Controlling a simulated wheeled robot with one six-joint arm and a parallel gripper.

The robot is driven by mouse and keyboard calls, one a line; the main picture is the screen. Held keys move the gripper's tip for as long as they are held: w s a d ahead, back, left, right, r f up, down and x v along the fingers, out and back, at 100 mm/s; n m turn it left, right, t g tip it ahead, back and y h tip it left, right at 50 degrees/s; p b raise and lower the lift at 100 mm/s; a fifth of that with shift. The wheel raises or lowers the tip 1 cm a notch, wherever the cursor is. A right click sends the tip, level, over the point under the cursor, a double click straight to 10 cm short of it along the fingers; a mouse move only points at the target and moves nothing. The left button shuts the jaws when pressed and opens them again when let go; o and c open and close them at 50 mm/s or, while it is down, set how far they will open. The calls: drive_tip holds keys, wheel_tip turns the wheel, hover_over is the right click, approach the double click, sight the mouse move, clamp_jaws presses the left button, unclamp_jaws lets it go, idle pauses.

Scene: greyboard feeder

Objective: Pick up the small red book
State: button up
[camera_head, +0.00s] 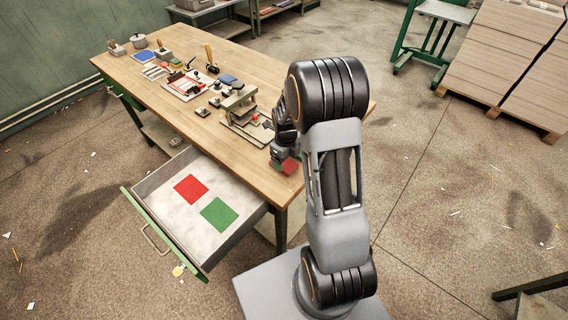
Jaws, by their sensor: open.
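A small red block-like thing, which looks like the small red book (291,167), is at the table's near right edge, right at the end of my arm. My gripper (283,158) is open and just above or around it. The fingers are small and dark here, so I cannot tell whether they touch it. My arm hides part of the table behind it. A flat red square (191,189) and a flat green square (219,214) lie in the open drawer.
The wooden table (235,165) holds a grey press-like device (240,103), a board with red parts (187,85), small tools, and a pot (138,41) at the far end. The open drawer (150,196) juts out at the front left. Stacked boards (500,50) stand at the back right.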

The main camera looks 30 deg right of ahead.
drive_tip(key=shift+w+f, duration=0.1)
drive_tip(key=shift+f, duration=1.2)
drive_tip(key=c, duration=0.7)
